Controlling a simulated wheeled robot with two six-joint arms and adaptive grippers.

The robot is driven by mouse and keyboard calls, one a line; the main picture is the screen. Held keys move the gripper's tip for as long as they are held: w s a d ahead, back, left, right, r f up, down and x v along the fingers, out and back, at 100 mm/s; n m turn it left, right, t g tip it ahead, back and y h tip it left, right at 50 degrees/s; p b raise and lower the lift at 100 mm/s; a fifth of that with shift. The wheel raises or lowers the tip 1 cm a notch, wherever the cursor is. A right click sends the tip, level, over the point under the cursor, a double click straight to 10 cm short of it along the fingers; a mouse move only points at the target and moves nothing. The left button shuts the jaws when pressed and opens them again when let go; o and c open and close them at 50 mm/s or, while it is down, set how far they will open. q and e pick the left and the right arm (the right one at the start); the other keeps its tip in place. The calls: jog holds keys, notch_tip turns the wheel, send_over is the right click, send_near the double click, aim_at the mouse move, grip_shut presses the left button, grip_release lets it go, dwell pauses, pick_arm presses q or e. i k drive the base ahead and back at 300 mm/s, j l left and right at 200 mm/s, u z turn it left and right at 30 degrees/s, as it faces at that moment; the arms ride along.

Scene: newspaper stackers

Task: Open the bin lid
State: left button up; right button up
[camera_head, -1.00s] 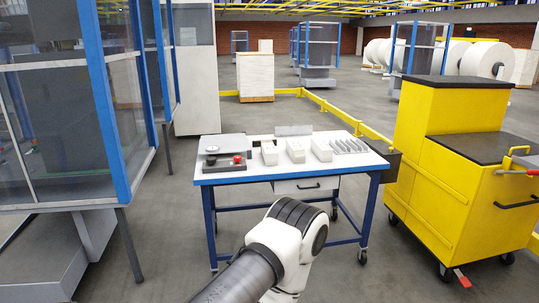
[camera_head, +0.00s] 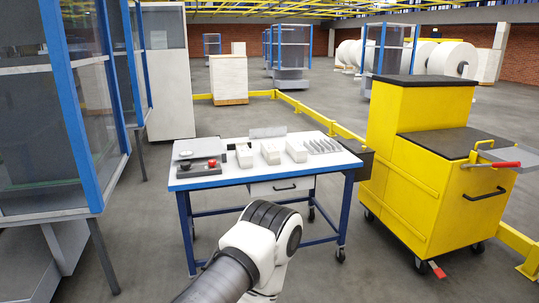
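A dark grey box-shaped container (camera_head: 355,162) hangs at the right end of the work table (camera_head: 215,184). It is the only thing here that looks like a bin, but it is partly hidden and I cannot tell whether it has a lid or how that stands. No clearly recognisable bin lid shows. One of my arms reaches up from the bottom middle of the head view, in front of the table. Its gripper is out of view, and my other gripper does not show either.
The table holds white blocks (camera_head: 270,152), a tray with a red item (camera_head: 212,163) and several grey pieces (camera_head: 323,146). A yellow cart (camera_head: 430,190) stands right. Blue-framed glass enclosures (camera_head: 75,120) stand left. Grey floor is free between table and cart.

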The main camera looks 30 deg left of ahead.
aim_at(453, 144)
jog(key=i+u, duration=0.15)
jog(key=i, duration=1)
